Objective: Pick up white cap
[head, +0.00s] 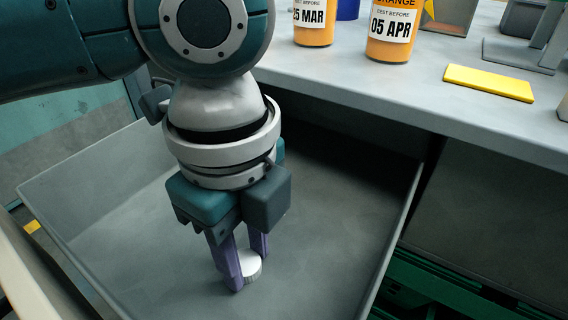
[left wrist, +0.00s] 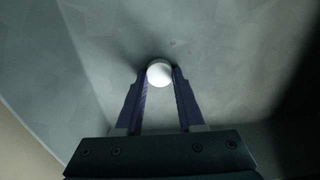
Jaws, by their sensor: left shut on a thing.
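The white cap (head: 250,265) is between the purple fingers of my left gripper (head: 249,268), low inside a grey bin (head: 360,284). The left gripper is shut on the cap and points down. In the left wrist view the cap (left wrist: 160,73) is a bright round disc held between the two fingertips (left wrist: 160,78). The bin floor lies behind it; I cannot tell whether the cap touches the floor. My right gripper is not in view.
A grey counter (head: 480,100) runs along the back right. On it stand two orange bottles, one labelled 25 MAR (head: 313,30) and one labelled 05 APR (head: 390,45), and a yellow slab (head: 488,83). The bin walls surround my left gripper.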

